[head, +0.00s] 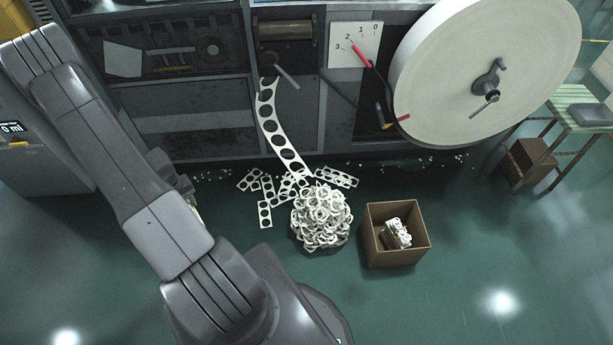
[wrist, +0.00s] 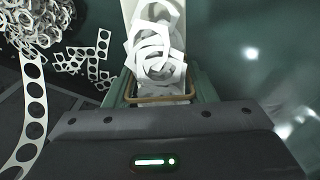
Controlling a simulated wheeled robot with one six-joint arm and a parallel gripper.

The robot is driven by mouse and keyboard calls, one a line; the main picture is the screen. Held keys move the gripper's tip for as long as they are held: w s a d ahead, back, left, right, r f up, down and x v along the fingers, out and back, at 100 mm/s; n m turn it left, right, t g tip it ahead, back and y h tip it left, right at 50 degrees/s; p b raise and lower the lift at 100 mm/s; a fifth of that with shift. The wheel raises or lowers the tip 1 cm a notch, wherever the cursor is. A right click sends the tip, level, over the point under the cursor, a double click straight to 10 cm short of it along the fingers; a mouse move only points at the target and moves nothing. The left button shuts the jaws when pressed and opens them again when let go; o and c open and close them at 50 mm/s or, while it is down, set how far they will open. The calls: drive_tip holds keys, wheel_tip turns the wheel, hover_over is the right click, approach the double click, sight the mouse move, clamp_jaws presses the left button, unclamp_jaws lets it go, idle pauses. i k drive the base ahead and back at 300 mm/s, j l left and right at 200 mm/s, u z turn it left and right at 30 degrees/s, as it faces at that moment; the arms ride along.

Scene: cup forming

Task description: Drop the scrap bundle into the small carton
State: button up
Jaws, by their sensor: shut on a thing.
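A bundle of white ring-punched scrap (wrist: 156,50) with a tan band around it shows in the wrist view. My gripper (wrist: 163,86) is shut on it, with a green jaw on each side. In the head view my arm hides most of the gripper and the bundle. An open brown carton (head: 398,256) stands on the floor right of centre in the head view, with a clump of white scrap (head: 397,234) inside. My gripper is well to the left of this carton. The carton does not show in the wrist view.
A heap of white scrap rings (head: 322,218) lies left of the carton, with loose punched strips (head: 265,214) beside it. A punched strip (head: 272,125) hangs from the machine behind, near a large white reel (head: 470,75). Another brown box (head: 530,160) is under the side table. Floor right of the carton is clear.

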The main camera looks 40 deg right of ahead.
sight(400, 223)
drive_tip(key=k+l, duration=0.1)
drive_tip(key=l, duration=0.25)
drive_tip(key=k+l, duration=0.15)
drive_tip(key=l, duration=0.2)
drive_tip(key=k+l, duration=0.1)
drive_tip(key=l, duration=0.25)
drive_tip(key=k+l, duration=0.15)
drive_tip(key=l, duration=0.2)
drive_tip(key=k+l, duration=0.1)
drive_tip(key=l, duration=0.3)
drive_tip(key=k+l, duration=0.15)
drive_tip(key=l, duration=0.2)
drive_tip(key=k+l, duration=0.1)
drive_tip(key=l, duration=0.25)
